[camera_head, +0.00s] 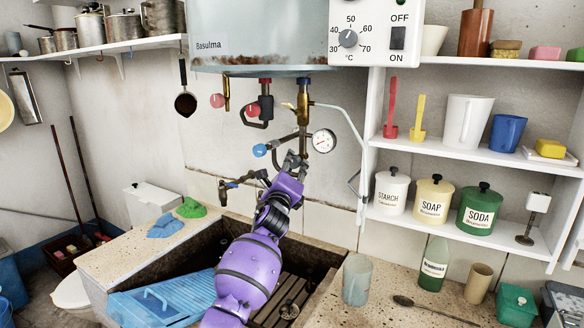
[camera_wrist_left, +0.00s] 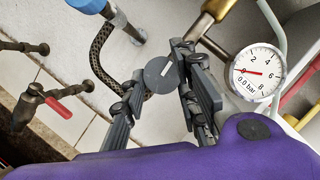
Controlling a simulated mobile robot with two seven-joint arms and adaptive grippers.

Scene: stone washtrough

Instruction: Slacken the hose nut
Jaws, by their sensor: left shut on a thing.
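My left gripper (camera_head: 291,163) reaches up from the trough to the pipes under the water heater. In the left wrist view its dark fingers (camera_wrist_left: 163,72) stand on either side of a grey round piece with a pale mark, seemingly the hose nut (camera_wrist_left: 157,76), and are shut on it. A braided hose (camera_wrist_left: 98,58) curves behind the left finger, and its end there is hidden. In the head view the arm and fingers hide the nut. My right gripper is not in view.
A pressure gauge (camera_head: 323,140) sits close right of the gripper; its dial (camera_wrist_left: 256,73) reads near zero. A blue-handled valve (camera_head: 260,150) and a red-handled tap (camera_wrist_left: 60,107) are at left. The stone trough (camera_head: 325,253) lies below, shelves (camera_head: 460,143) at right.

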